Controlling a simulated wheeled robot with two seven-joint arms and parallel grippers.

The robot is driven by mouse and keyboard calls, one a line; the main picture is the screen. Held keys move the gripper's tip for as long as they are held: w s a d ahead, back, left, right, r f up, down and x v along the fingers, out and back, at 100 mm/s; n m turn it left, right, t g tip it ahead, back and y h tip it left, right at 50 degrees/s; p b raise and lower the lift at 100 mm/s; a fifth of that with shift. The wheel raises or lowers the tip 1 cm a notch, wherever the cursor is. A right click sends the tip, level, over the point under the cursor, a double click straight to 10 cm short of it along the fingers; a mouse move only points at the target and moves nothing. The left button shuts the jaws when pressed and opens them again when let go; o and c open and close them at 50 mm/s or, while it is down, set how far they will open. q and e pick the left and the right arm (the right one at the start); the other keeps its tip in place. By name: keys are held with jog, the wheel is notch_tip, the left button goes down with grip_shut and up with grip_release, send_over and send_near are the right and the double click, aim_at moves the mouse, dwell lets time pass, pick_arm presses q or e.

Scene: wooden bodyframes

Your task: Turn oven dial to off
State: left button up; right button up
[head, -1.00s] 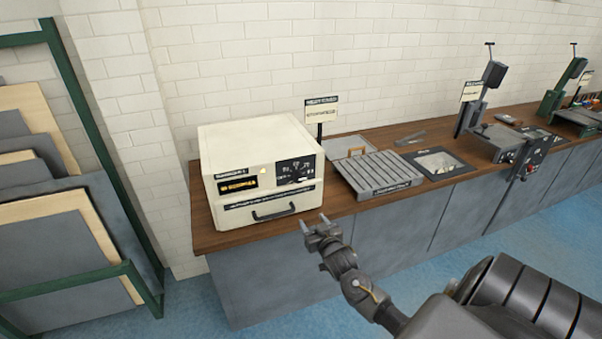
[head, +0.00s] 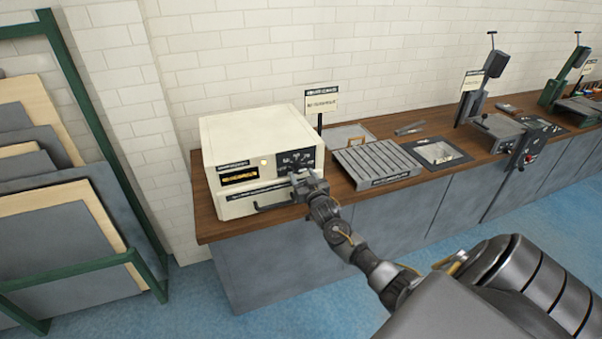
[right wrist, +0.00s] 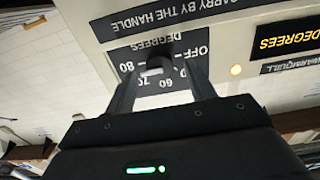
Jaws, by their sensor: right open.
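The cream oven (head: 250,140) stands on the left end of the wooden counter. Its black dial panel (head: 285,158) is on the right of its front face. My right gripper (head: 304,178) is in front of that panel and hides part of it. In the right wrist view, upside down, the dark dial (right wrist: 154,60) with a pale mark shows between the two open fingers of my right gripper (right wrist: 158,72). The printed scale (right wrist: 195,62) with OFF, 80, 70 and 60 is partly covered by the fingers. Whether the fingers touch the dial I cannot tell. My left gripper is not in view.
A lit amber lamp (right wrist: 236,69) and a lit display (head: 239,175) are on the oven front. A ribbed grey plate (head: 375,161) and a sign (head: 322,102) stand to the right. A green rack of boards (head: 60,220) is at the left.

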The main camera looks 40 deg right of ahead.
jog(key=shift+w+d, duration=0.3)
jog(key=shift+w, duration=0.35)
jog(key=shift+c, duration=0.3)
jog(key=c, duration=0.9)
